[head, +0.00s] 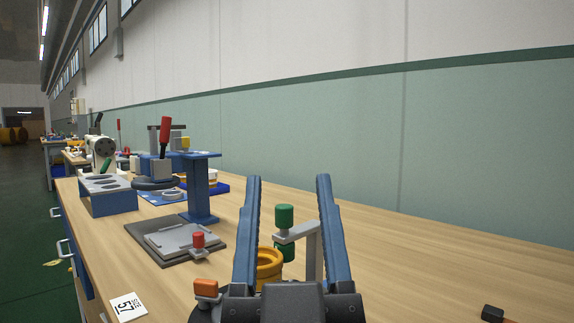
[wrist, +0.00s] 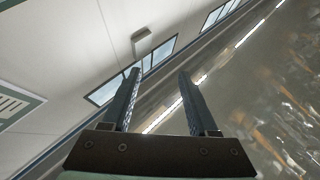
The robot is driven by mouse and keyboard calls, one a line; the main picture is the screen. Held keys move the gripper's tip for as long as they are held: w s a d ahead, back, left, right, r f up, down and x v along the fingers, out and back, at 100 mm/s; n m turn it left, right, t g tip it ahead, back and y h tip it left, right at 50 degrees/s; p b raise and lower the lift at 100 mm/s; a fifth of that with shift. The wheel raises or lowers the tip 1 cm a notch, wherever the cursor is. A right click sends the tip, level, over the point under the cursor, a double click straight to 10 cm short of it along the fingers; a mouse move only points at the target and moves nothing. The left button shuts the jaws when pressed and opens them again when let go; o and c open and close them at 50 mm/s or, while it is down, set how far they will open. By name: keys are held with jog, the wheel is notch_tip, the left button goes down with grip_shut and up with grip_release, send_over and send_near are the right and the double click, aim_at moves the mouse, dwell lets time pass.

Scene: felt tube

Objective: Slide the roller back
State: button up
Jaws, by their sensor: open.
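My gripper (head: 288,180) stands upright at the front of the head view, its two blue fingers open and apart with nothing between the tips. In the wrist view the open fingers (wrist: 160,75) point toward the upper wall and ceiling. Behind them, a green cylinder (head: 285,216) sits on a grey bracket (head: 311,245), with more green below it. A yellow ring-shaped part (head: 268,262) is partly hidden by the left finger. I cannot tell which part is the roller.
A blue stand (head: 200,190) and a red-handled press (head: 160,165) stand farther back on the wooden bench (head: 400,265). A blue holed block (head: 108,194) is at the left edge. A label card (head: 128,308) lies in front. The bench's right side is mostly clear, along the wall.

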jog(key=w+g+p, duration=0.2)
jog(key=w+p, duration=0.1)
jog(key=p, duration=0.4)
jog(key=g+p, duration=0.5)
jog(key=p, duration=1.3)
send_near(283, 207)
jog(key=shift+y, duration=0.4)
jog(key=w, duration=0.9)
jog(key=w+f+p, duration=0.1)
jog(key=w, duration=0.3)
jog(key=shift+w+a, duration=0.3)
jog(key=shift+w, duration=0.05)
grip_shut()
